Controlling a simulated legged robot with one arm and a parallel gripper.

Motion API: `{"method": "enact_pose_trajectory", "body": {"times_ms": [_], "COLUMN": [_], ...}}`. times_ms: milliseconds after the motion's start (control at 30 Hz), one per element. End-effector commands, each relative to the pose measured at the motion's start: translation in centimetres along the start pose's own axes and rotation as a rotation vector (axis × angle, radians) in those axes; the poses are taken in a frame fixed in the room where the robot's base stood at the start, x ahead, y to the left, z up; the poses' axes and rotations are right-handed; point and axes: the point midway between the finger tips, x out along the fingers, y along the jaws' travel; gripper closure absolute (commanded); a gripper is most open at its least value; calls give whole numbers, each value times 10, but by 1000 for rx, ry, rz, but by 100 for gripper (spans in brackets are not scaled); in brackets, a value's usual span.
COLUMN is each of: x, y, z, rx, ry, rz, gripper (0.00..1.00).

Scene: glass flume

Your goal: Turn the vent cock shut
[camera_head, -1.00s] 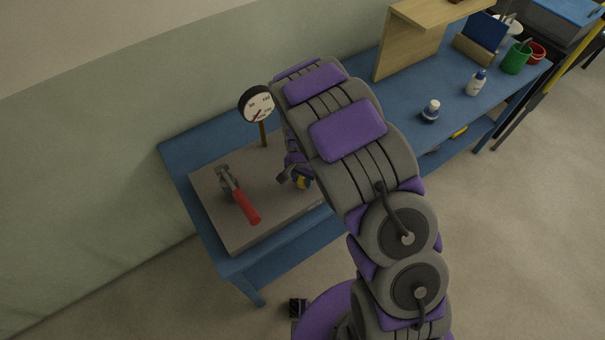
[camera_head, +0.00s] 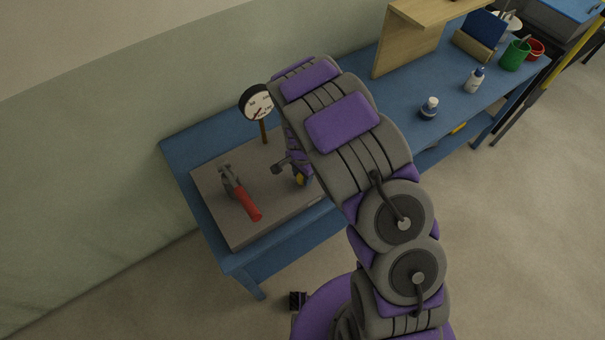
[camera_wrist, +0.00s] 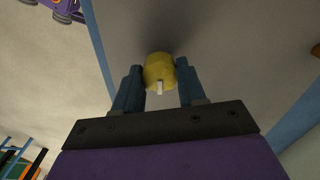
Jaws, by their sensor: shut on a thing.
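A yellow round knob (camera_wrist: 159,68) with a white mark on its near side sits between the two blue fingers of my gripper (camera_wrist: 161,76) in the wrist view. I take it to be the vent cock. The fingers are closed against its sides. In the head view only a small yellow part of the knob (camera_head: 299,180) shows beside my gripper (camera_head: 287,170), low over the grey-brown block. My arm hides much of the gripper there. How far the knob is turned is hard to tell.
A valve with a red lever (camera_head: 243,198) stands on the block (camera_head: 238,232), left of my gripper. A round dial gauge (camera_head: 257,104) stands behind. The blue bench (camera_head: 180,148) also carries a white bottle (camera_head: 474,82), a small jar (camera_head: 429,109) and a green cup (camera_head: 515,54).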

Motion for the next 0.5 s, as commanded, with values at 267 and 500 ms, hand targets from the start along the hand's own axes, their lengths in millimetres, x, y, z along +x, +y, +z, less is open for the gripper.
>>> {"method": "enact_pose_trajectory", "body": {"times_ms": [267, 500], "x": [-1, -1], "y": [-2, 0], "z": [-1, 0], "rx": [-1, -1], "ry": [4, 2], "rz": [-6, -4], "gripper": [44, 35]}}
